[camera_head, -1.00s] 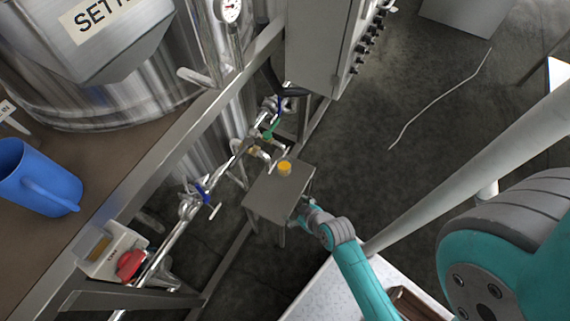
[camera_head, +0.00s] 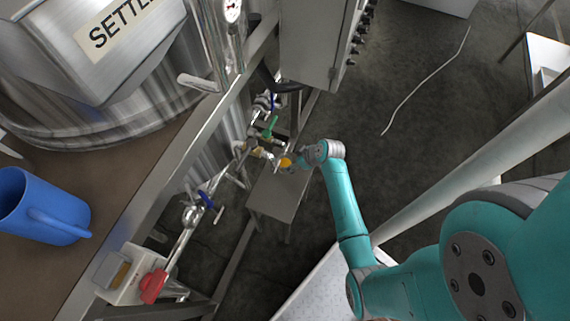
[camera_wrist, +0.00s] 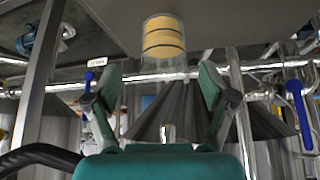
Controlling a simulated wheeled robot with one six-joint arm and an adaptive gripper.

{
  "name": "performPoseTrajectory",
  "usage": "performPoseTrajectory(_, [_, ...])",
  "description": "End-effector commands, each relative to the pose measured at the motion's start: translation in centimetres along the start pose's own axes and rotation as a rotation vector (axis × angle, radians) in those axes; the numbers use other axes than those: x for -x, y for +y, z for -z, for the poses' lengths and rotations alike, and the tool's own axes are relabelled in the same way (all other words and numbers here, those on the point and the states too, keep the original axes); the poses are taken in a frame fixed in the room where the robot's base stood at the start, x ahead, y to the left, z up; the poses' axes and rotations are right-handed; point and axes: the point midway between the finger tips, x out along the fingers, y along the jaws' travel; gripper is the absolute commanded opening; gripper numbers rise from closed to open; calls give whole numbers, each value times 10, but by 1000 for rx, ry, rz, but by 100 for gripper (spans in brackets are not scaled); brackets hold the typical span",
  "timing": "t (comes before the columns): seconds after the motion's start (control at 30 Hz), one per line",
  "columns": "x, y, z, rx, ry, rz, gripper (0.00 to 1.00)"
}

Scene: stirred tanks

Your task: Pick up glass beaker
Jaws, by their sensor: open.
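The glass beaker with yellow-orange contents (camera_head: 285,162) stands on a small grey table (camera_head: 276,198). In the wrist view the beaker (camera_wrist: 163,38) appears upside down, just beyond and roughly midway between my fingertips. My gripper (camera_wrist: 160,78) is open, with its two teal fingers spread apart and nothing between them. In the head view my gripper (camera_head: 296,159) is right beside the beaker, on its right, and partly covers it. I cannot tell there whether they touch.
Pipes with a green valve handle (camera_head: 270,127) and a blue one (camera_head: 206,199) run close to the small table's left. A control cabinet (camera_head: 310,40) stands behind. A blue jug (camera_head: 42,207) sits on the left bench. Open floor lies to the right.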

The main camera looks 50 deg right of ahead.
Motion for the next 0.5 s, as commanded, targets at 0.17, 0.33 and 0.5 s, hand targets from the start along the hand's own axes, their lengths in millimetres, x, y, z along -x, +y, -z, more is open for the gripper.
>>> performPoseTrajectory(0.17, [-14, 0, 0, 0, 0, -1, 83])
performPoseTrajectory(0.33, [-29, -2, -1, 0, -1, 1, 83])
performPoseTrajectory(0.5, [-53, -4, -2, 0, 0, 0, 83])
